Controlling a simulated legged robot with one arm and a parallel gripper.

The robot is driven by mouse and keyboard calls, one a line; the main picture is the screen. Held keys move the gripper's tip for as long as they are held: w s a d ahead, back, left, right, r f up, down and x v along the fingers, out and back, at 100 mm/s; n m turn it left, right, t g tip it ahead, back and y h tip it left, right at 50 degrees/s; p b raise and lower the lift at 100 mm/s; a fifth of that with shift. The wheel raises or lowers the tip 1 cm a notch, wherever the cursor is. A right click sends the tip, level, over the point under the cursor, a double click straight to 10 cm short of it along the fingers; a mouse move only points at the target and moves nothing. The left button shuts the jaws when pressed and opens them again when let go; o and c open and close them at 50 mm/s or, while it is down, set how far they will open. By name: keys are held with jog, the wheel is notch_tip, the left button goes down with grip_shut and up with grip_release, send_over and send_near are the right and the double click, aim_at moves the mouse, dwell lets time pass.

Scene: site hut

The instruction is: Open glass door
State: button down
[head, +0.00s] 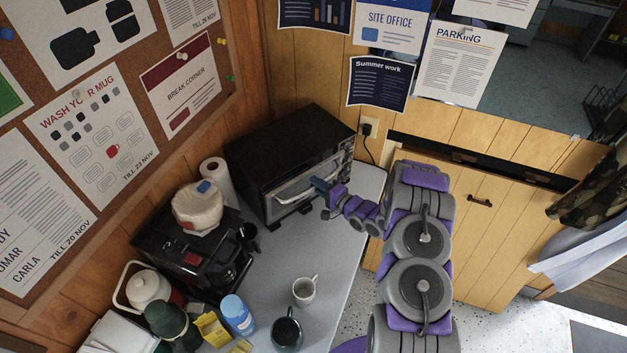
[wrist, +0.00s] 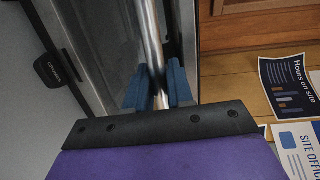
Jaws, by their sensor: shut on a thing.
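A black oven (head: 283,140) stands on the grey counter against the wood wall. Its glass door (head: 305,178) is on the front and carries a pale metal handle bar (head: 292,203). In the head view my gripper (head: 321,186) reaches the handle from the right. In the wrist view the handle bar (wrist: 151,35) runs between the two blue fingertips of my gripper (wrist: 158,92), which are shut on it. The door looks closed or nearly so; a small gap cannot be told.
A paper towel roll (head: 215,177) and a coffee maker (head: 195,255) stand left of the oven. The counter (head: 290,250) before the oven is clear.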

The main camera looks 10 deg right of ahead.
jog(key=shift+t+y, duration=0.3)
jog(key=shift+t, duration=0.2)
jog(key=s+d+f+b, duration=0.1)
jog(key=s+f, duration=0.2)
jog(key=f, duration=0.1)
jog(key=s+d+f+b, duration=0.1)
jog(key=s+d+f, duration=0.1)
jog(key=s+f, duration=0.1)
jog(key=s+d+f+b, duration=0.2)
jog(key=s+f, duration=0.1)
jog(key=f, duration=0.2)
jog(key=shift+s+f, duration=0.15)
jog(key=shift+s, duration=0.1)
jog(key=shift+s+f+b, duration=0.25)
jog(key=shift+f+b, duration=0.3)
jog(key=shift+f, duration=0.2)
jog(key=shift+d+f+t+y+b, duration=0.15)
jog(key=shift+f+t+y+b, duration=0.3)
jog(key=shift+f+t, duration=0.15)
jog(key=c, duration=1.1)
grip_release()
jog(key=shift+s+d, duration=0.1)
